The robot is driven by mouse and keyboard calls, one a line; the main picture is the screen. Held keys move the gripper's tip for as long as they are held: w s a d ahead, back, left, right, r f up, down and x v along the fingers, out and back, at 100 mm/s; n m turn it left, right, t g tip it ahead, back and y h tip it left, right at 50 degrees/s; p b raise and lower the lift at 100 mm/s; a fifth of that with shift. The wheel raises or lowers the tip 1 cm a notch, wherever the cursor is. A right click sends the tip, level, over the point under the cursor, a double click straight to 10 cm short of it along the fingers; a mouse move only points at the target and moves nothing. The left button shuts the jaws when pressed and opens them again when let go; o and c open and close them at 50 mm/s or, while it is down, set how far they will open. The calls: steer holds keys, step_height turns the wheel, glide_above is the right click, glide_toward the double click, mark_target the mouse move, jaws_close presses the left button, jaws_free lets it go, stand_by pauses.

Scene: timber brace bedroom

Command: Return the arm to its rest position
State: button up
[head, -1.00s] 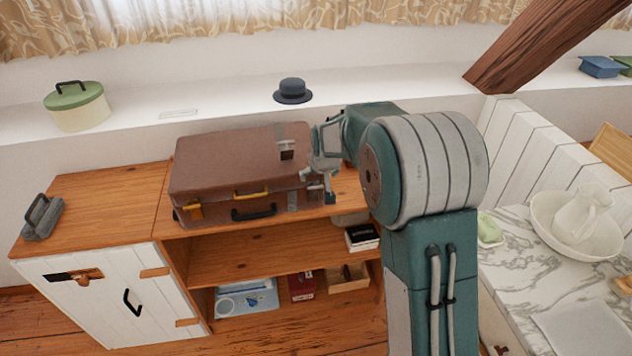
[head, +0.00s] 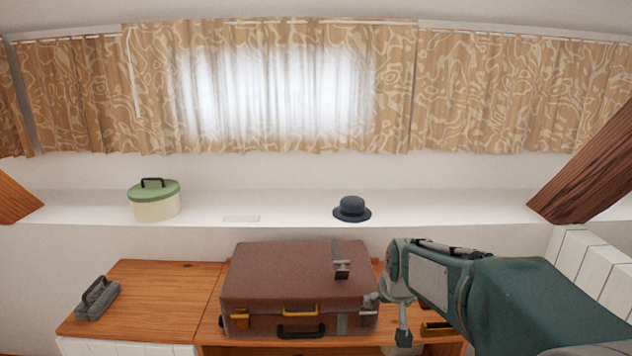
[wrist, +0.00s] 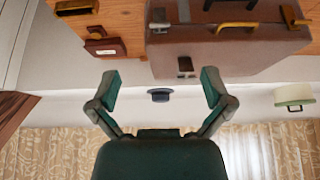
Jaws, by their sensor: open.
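My gripper (wrist: 160,92) is open and empty, its two fingers spread wide in the wrist view. In the head view my gripper (head: 388,305) is at the right end of the brown suitcase (head: 285,270); whether it touches the suitcase cannot be told. The suitcase lies shut on the wooden cabinet top, with a dark handle and yellow and grey latches on its front. It also shows in the wrist view (wrist: 215,50), upside down. My teal arm reaches in from the lower right and hides part of the cabinet.
A dark hat (head: 352,209) and a green-lidded cream box (head: 154,201) stand on the white ledge behind. A grey handled object (head: 97,298) sits on the left cabinet top (head: 150,285). A slanted timber brace (head: 590,170) is at right. Patterned curtains hang above.

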steer(key=s+r, duration=0.2)
steer(key=s, duration=1.1)
steer(key=s+r, duration=0.1)
steer(key=s, duration=1.3)
steer(key=shift+d+r, duration=0.2)
steer(key=shift+r, duration=0.15)
steer(key=shift+w, duration=0.1)
